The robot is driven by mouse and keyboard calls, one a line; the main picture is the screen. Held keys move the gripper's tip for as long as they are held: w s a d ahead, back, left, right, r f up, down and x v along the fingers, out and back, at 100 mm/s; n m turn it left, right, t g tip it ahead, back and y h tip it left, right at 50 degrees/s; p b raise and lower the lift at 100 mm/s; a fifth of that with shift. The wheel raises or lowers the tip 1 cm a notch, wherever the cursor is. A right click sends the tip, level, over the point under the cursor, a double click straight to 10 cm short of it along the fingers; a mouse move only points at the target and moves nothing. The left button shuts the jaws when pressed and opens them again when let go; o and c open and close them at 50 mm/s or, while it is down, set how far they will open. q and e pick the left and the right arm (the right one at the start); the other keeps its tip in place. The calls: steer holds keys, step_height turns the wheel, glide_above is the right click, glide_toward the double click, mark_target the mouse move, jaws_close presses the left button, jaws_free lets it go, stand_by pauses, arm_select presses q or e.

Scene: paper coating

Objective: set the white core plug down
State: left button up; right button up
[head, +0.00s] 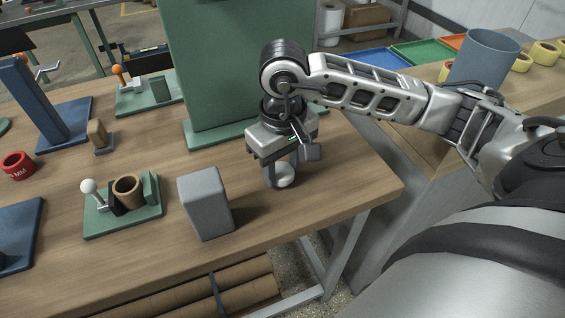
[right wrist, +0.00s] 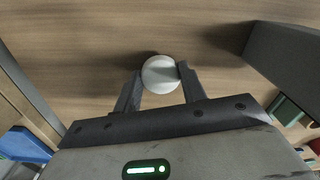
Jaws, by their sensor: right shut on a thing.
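The white core plug (head: 285,175) is a small round white piece low between the fingers of my right gripper (head: 282,176). My left gripper is not in view.
A grey block (head: 205,203) stands left of the right gripper. A green fixture (head: 122,215) with a brown cardboard core (head: 128,191) is farther left. A tall green panel (head: 230,70) stands behind. The table's right front corner is clear.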

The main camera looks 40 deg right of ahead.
mark_target(282, 171)
steer(key=shift+f+b, duration=0.25)
steer(key=shift+b, duration=0.1)
steer(key=o, duration=0.9)
steer(key=shift+r, duration=0.1)
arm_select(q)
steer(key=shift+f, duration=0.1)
arm_select(e)
steer(key=shift+o, duration=0.2)
steer(key=shift+r+p, duration=0.25)
steer(key=shift+p, duration=0.1)
arm_select(q)
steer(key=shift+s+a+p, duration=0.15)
steer(key=shift+p, duration=0.25)
arm_select(e)
step_height(282, 171, up, 12)
